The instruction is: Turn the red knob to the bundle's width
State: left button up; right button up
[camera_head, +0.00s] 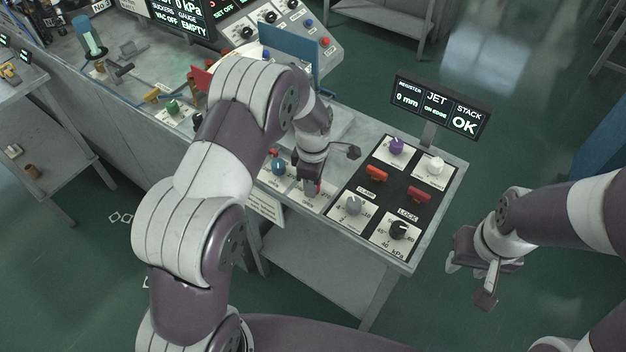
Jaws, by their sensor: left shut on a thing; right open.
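My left gripper (311,187) points down at the left part of the panel table and is shut on the red knob (318,186). Only a small red part of the knob shows beside the fingers; its pointer and most of its scale are hidden. My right gripper (468,280) is open and empty, off the table's right side above the floor. I cannot make out the bundle; my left arm covers much of the bench behind.
A blue knob (278,167) sits just left of the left gripper. A display (440,105) reads 0 mm, ON EDGE, OK.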

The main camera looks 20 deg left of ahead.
pick_arm(q)
jog(key=shift+w+r, duration=0.25)
jog(key=o, duration=1)
jog(key=shift+o, duration=0.2)
jog(key=shift+s+f, duration=0.15)
notch_tip(320, 180, up, 13)
jog(key=shift+b, duration=0.4)
jog(key=shift+f, duration=0.15)
